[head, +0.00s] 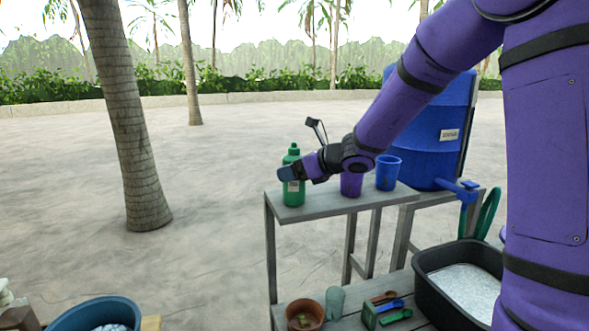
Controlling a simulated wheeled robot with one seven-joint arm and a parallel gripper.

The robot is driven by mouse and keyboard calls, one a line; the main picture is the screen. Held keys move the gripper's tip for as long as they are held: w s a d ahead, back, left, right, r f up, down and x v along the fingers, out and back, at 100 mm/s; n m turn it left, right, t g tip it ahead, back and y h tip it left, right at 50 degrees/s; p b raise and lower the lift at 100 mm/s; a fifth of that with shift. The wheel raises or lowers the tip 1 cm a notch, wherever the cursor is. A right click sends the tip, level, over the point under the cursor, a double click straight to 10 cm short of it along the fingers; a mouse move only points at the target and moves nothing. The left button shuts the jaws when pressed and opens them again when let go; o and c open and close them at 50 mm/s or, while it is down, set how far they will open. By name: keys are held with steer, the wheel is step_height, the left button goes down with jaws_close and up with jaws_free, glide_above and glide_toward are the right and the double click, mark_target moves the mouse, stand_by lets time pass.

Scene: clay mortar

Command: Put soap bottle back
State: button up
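The green soap bottle (294,193) with a pale label is upright at the left end of the grey wooden table's top (335,204). Its base appears to rest on the top. My gripper (290,173) reaches in from the right at the bottle's upper body, below its cap. One dark fingertip crosses in front of the bottle. The other finger is hidden, so I cannot tell whether the gripper is closed on the bottle or open around it.
A purple cup (351,184), a blue cup (388,173) and a blue barrel (428,143) with a tap stand to the right. Below are a terracotta pot (305,316), small tools (393,306) and a black basin (432,286). Open ground lies left, with a palm trunk (127,120).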

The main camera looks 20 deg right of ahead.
steer(key=shift+o, duration=0.5)
steer(key=v, duration=1.2)
steer(key=s+a+r+n+g+h, duration=0.1)
steer(key=s+a+n+g, duration=0.15)
steer(key=s+n, duration=0.45)
steer(key=s+a+n+g+h, duration=0.1)
steer(key=s+a+n+g, duration=0.1)
steer(key=s+a+n, duration=0.35)
steer(key=s+d+n+h, duration=0.3)
steer(key=s+n, duration=0.4)
steer(key=s, duration=0.1)
steer(key=s+d+n+h, duration=0.3)
steer(key=s+d+n, duration=0.1)
steer(key=s+n, duration=0.4)
steer(key=shift+s+d+h, duration=0.3)
steer(key=shift+d, duration=0.05)
